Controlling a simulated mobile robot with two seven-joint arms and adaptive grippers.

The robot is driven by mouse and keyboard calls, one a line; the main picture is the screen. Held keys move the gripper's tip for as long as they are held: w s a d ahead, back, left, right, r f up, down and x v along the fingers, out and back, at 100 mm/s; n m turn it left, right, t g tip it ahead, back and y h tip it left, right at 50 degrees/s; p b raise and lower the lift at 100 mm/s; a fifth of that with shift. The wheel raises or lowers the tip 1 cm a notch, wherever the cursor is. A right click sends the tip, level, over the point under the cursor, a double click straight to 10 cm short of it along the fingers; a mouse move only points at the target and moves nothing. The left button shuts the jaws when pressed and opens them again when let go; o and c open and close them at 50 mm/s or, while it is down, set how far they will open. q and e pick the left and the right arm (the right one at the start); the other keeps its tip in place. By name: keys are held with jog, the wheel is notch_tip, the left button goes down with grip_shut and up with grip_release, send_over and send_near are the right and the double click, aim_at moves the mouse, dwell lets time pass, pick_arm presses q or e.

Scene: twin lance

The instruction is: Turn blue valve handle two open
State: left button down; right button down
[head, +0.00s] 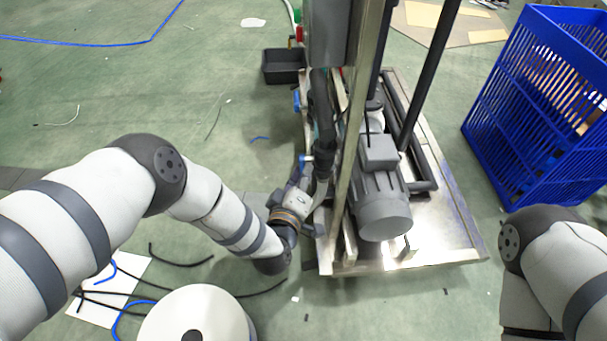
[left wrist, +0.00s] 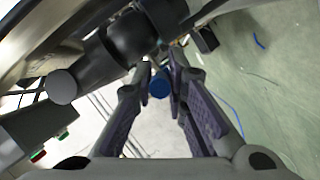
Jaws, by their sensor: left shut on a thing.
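A blue valve handle (head: 306,158) sits on the left side of the pump skid, by the dark vertical pipe. My left gripper (head: 302,177) reaches it from the front left and partly covers it. In the left wrist view the two fingers (left wrist: 160,68) close around a blue round part (left wrist: 158,87), which I take to be this handle. Most of the handle is hidden by the fingers, so its exact angle is hard to tell. A second blue handle (head: 296,100) shows farther back on the same side. My right gripper is out of view.
The skid (head: 440,235) carries a grey motor (head: 382,195) and tall metal posts. A blue crate (head: 540,100) stands at the right. A black bin (head: 284,66) is behind. A white cylinder (head: 196,318) and loose cables lie at the front left. Green floor at the left is mostly clear.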

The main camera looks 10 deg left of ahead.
pick_arm(q)
jog(key=shift+f, duration=0.1)
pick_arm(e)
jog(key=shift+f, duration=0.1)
